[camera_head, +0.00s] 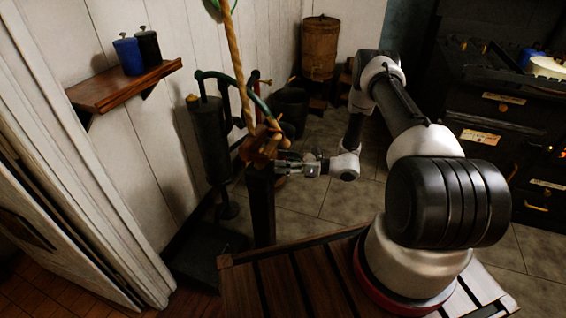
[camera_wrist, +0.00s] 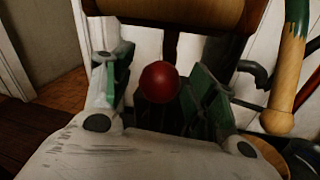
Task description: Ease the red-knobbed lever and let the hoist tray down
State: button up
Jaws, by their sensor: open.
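The red knob (camera_wrist: 158,82) of the lever shows in the wrist view, between the two fingers of my gripper (camera_wrist: 155,68). The fingers are open, with a visible gap on each side of the knob. In the head view my gripper (camera_head: 283,162) is beside the wooden winch (camera_head: 262,142) on its dark post (camera_head: 262,210). A wooden drum (camera_wrist: 175,11) lies just beyond the knob in the wrist view. The lever's shaft is mostly hidden, and the knob cannot be made out in the head view. I cannot make out the hoist tray.
A rope (camera_head: 237,60) runs up from the winch. A dark hand pump (camera_head: 213,140) stands behind it. A wall shelf (camera_head: 125,87) holds a blue and a black canister. A black stove (camera_head: 485,130) is at right, a wooden barrel (camera_head: 320,48) at back. Tiled floor is clear between.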

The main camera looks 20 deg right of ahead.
grip_shut()
